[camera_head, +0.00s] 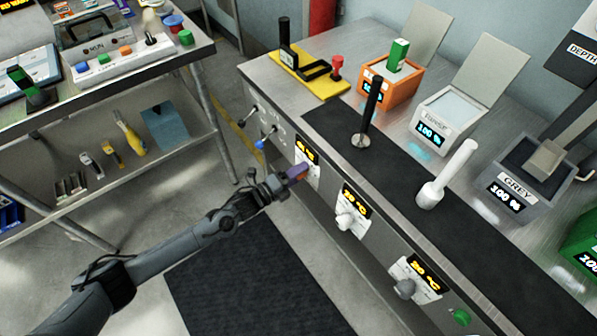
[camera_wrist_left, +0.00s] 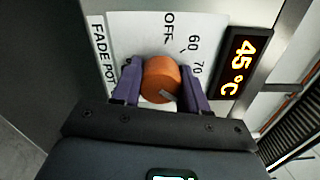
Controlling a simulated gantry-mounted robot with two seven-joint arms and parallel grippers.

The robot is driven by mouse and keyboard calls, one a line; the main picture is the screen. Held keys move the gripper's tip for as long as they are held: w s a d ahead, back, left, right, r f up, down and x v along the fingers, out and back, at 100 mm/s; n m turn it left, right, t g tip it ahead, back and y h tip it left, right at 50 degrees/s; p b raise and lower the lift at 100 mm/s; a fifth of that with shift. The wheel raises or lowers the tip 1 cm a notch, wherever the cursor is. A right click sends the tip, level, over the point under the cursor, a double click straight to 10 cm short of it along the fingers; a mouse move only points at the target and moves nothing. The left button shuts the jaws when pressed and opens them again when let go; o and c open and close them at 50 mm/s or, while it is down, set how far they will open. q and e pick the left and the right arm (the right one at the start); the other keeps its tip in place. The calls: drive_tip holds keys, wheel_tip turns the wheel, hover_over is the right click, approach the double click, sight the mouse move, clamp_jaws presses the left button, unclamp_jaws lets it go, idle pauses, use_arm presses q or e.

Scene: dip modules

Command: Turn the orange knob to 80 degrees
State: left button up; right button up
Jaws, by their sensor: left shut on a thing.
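The orange knob (camera_wrist_left: 162,78) sits on a white dial plate (camera_wrist_left: 145,32) printed FADE POT, with OFF, 60 and 70 marks showing. A small grey mark shows on the knob's lower right face. Beside the plate a display (camera_wrist_left: 243,64) reads 45 °C. My left gripper (camera_wrist_left: 161,88) has its purple fingers on both sides of the knob, shut on it. Its body hides the lower part of the dial. In the head view my left gripper (camera_head: 297,172) reaches the bench front at the leftmost dial, where the knob is hidden. My right gripper is not in view.
Switches (camera_head: 262,143) stick out to the left. A dark mat (camera_head: 255,280) lies on the floor below.

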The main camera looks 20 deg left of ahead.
use_arm(q)
drive_tip(key=shift+d+r+m, duration=0.1)
drive_tip(key=shift+r+m, duration=0.05)
drive_tip(key=shift+m, duration=0.45)
drive_tip(key=o, duration=1.1)
drive_tip(key=shift+c, duration=0.2)
drive_tip(key=shift+s, duration=0.1)
drive_tip(key=p+v, duration=0.3)
drive_tip(key=v, duration=0.7)
drive_tip(key=shift+s+a, duration=0.25)
